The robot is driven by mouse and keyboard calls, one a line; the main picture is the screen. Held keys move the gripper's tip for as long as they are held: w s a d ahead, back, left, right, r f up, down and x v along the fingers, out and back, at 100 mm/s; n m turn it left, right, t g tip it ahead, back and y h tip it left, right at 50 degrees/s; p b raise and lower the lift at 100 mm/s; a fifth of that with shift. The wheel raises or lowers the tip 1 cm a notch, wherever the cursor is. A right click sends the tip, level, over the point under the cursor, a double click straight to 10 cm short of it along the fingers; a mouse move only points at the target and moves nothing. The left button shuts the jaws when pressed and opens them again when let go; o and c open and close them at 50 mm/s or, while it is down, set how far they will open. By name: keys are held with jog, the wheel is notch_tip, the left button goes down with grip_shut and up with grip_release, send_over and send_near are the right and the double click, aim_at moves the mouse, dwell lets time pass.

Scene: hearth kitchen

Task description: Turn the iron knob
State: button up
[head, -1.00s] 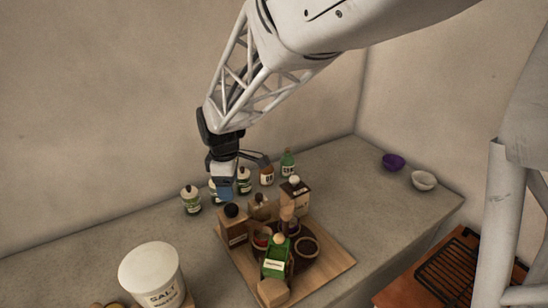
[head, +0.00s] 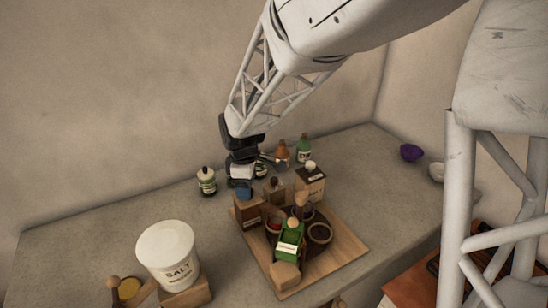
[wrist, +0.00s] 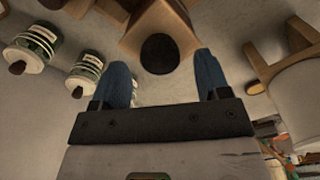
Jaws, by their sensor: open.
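A round dark knob (wrist: 160,54), which looks like the iron one, sits on a wooden block (wrist: 155,22) in the wrist view. My gripper (wrist: 162,64) is open, with its blue fingertips apart on either side of the knob in that picture. I see no contact with it, and the height gap is hard to judge. In the head view my gripper (head: 242,192) points down over the left wooden block (head: 249,214) of the board; its fingers hide the dark knob there.
A wooden board (head: 345,245) carries several blocks with knobs, round dark cups and a green block (head: 289,243) close by. Small bottles (head: 206,181) stand behind near the wall. A white salt pot (head: 165,255) stands at the front left. The counter between it and the bottles is clear.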

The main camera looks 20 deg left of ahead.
jog(key=shift+f, duration=0.85)
jog(key=c, duration=0.9)
